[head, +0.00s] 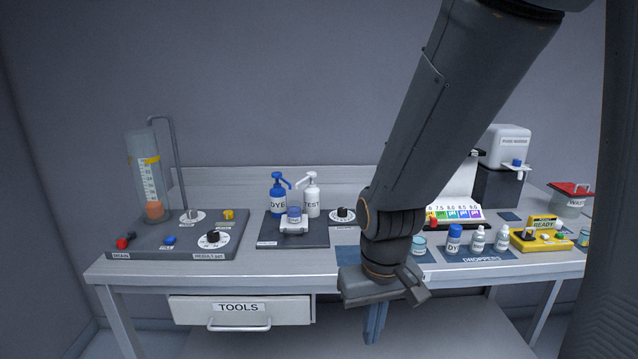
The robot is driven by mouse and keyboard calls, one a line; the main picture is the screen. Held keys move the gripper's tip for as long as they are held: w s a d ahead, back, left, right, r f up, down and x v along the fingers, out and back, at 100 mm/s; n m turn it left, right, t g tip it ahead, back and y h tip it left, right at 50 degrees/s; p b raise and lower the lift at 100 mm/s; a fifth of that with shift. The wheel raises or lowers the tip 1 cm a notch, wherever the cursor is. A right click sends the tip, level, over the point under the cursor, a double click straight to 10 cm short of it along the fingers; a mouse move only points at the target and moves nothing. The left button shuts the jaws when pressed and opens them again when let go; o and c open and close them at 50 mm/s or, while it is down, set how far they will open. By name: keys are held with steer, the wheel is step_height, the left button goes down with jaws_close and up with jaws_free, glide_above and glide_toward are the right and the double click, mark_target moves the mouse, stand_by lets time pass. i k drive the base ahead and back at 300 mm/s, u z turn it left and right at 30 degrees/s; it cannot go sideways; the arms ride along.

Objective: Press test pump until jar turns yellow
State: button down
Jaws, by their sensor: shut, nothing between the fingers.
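The test pump (311,197) is a white bottle labelled TEST, standing upright on a dark plate left of the bench's middle. Its white head has a spout pointing left. A small jar (294,215) with blue in it sits on a white stand in front of the pumps; I see no yellow in it. A blue pump labelled DYE (278,198) stands just left of the test pump. My gripper (373,338) hangs fingers down in front of the bench edge, right of and nearer than the pumps. It is shut and empty, touching neither pump.
A black-and-white dial (342,215) is right of the test pump. A panel (195,246) with a tall cylinder (148,178) fills the left. Dropper bottles (478,240), a yellow box (541,238) and a pH chart (458,215) crowd the right. My arm hides part of the bench.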

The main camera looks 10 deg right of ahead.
mark_target(311, 174)
steer(key=u, duration=0.05)
steer(key=k, duration=0.1)
steer(key=u, duration=1.15)
steer(key=i, duration=0.6)
steer(key=z, duration=0.65)
